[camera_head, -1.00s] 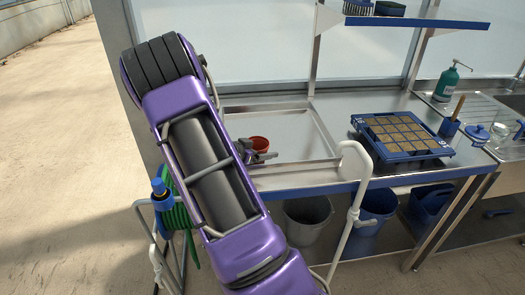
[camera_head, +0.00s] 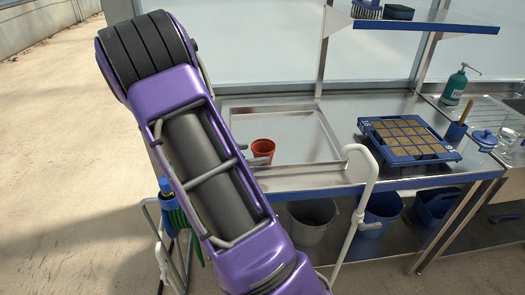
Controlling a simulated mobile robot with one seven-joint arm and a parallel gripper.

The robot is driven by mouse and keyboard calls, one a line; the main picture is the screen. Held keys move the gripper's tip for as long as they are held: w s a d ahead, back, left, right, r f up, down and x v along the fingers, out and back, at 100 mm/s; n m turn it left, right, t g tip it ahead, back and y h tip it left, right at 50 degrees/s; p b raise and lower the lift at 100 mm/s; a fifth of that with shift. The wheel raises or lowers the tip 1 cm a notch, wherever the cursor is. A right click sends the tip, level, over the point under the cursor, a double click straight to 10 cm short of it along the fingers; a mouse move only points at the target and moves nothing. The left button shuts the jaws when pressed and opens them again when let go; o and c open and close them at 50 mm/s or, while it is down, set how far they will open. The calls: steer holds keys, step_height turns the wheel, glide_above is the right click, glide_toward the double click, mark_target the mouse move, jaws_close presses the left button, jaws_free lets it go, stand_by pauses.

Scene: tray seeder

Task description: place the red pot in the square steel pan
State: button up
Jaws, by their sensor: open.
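The red pot (camera_head: 263,148) stands upright inside the square steel pan (camera_head: 304,143), toward its left side. The pan is a shallow square tray on the steel bench. My gripper (camera_head: 258,160) shows only in part, at the left of the pot; my purple arm hides the rest of it. Its visible fingertip is just beside the pot's lower left, and I cannot tell whether it touches. The gripper is open and not holding the pot.
A blue seed tray with filled cells (camera_head: 407,139) sits right of the pan. A white bent pipe (camera_head: 363,195) rises at the bench front. A grey bucket (camera_head: 312,219) and a blue bucket (camera_head: 381,211) stand below. The pan's right part is clear.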

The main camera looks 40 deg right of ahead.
steer(key=shift+v, duration=1.65)
